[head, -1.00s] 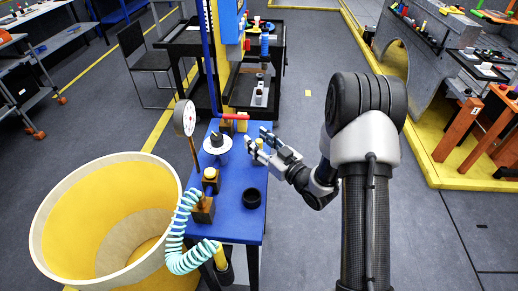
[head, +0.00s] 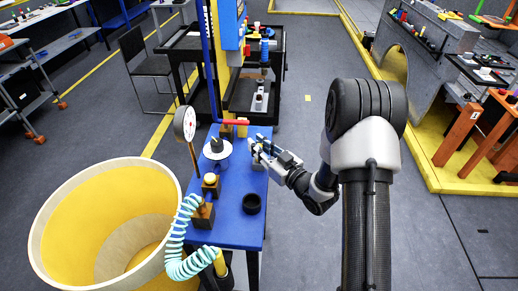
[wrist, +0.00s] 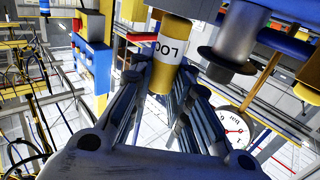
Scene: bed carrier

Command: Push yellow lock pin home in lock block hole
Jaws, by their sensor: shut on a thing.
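The yellow lock pin (wrist: 175,45) is a yellow cylinder with a white label reading "LOC" in the wrist view. It stands between the fingers of my gripper (wrist: 158,92), which is shut on it. In the head view, my gripper (head: 262,148) is low over the right edge of the blue table (head: 232,226) and hides most of the pin. I cannot make out the lock block or its hole, nor how deep the pin sits.
A white disc with a dark-topped part (head: 217,147) stands left of my gripper. A dial gauge (head: 185,123), a brown block with a yellow knob (head: 204,214) and a black ring (head: 251,203) are nearby. A red handle (head: 235,122) lies behind. A large yellow-lined bin (head: 75,235) stands left.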

